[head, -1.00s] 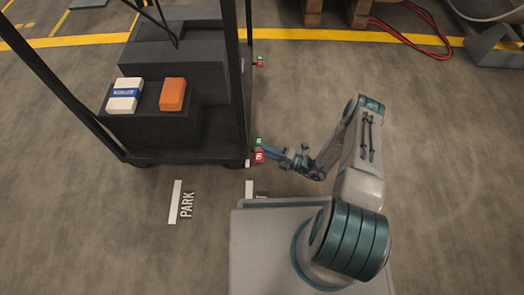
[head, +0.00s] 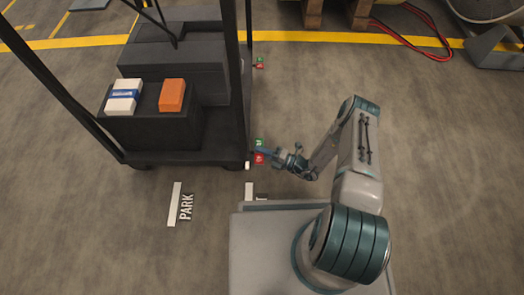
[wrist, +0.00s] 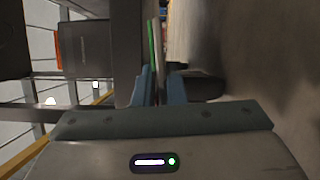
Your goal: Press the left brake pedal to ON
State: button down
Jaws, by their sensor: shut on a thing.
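The near brake pedal has a green label (head: 259,142) and a red label (head: 258,158) and sticks out from the right side of the dark cart (head: 190,152), low near its front corner. A second, similar green and red pedal (head: 259,63) shows farther back. My gripper (head: 266,152) is at the near pedal, its blue fingers reaching in from the right between the two labels. In the wrist view my gripper (wrist: 160,88) has its fingers close together, with a thin green strip (wrist: 152,45) just beyond them. The contact itself is hidden there.
The cart's upright posts (head: 247,90) rise just left of the pedals. A white box (head: 123,95) and an orange block (head: 172,95) lie on the cart's load. PARK lettering (head: 186,207) marks the floor. Open floor lies to the right, behind my arm.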

jog(key=shift+s+n+y, duration=0.15)
jog(key=shift+n+y, duration=0.25)
jog(key=shift+n, duration=0.6)
jog(key=c, duration=1.5)
grip_release()
jog(key=p+v, duration=0.3)
jog(key=v, duration=1.1)
